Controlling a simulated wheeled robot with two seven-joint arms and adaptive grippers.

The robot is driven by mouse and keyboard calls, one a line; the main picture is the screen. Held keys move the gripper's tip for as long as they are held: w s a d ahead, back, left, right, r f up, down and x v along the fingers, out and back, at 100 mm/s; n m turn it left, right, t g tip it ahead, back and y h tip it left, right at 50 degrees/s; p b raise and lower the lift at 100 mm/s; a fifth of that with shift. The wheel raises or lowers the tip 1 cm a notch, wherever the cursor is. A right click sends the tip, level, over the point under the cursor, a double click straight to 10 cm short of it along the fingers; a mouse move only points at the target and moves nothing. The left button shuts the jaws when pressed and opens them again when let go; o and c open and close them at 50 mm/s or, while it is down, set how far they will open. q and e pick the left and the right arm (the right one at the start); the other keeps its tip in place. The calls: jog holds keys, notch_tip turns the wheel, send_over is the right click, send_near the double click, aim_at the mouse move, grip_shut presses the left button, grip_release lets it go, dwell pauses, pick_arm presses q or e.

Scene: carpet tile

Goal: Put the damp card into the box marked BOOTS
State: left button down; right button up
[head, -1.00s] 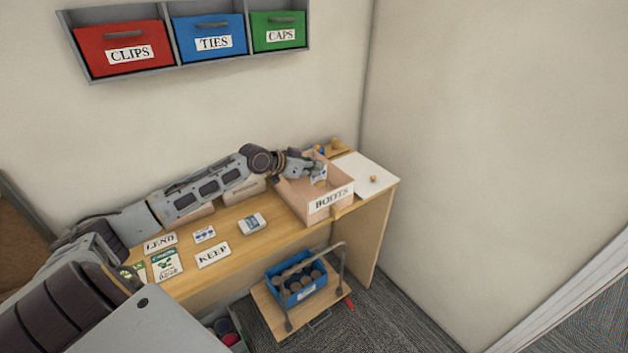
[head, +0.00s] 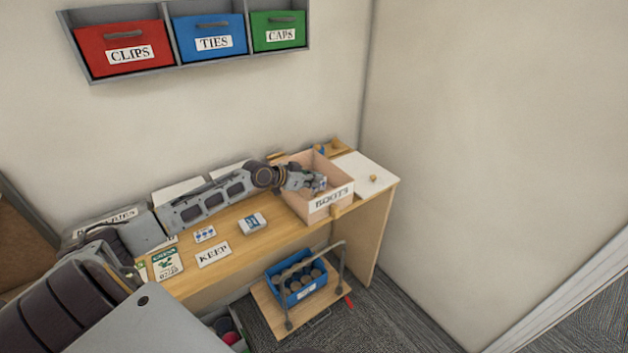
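The open cardboard box marked BOOTS (head: 331,201) stands at the right part of the wooden desk, its label facing front. My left arm reaches over the desk from the left. My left gripper (head: 319,184) is inside the mouth of the box, below its back rim. It appears shut on a small pale card with bluish marks (head: 322,183), the damp card; the fingers and box wall hide much of it, and its print is too small to read. My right gripper is out of view.
On the desk lie a card with blue spots (head: 204,234), a white-and-blue packet (head: 252,223), a KEEP label (head: 213,254) and a green-printed packet (head: 167,263). A white sheet (head: 366,172) lies right of the box. A blue bin (head: 297,287) stands below.

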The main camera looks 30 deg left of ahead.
pick_arm(q)
jog(key=shift+f, duration=0.5)
jog(key=c, duration=1.6)
grip_release()
jog(key=shift+c, duration=0.2)
jog(key=shift+r, duration=0.15)
jog(key=shift+r, duration=0.6)
jog(key=shift+s+a, duration=0.25)
jog(key=shift+s, duration=0.15)
jog(key=v, duration=1.1)
jog(key=shift+p, duration=0.4)
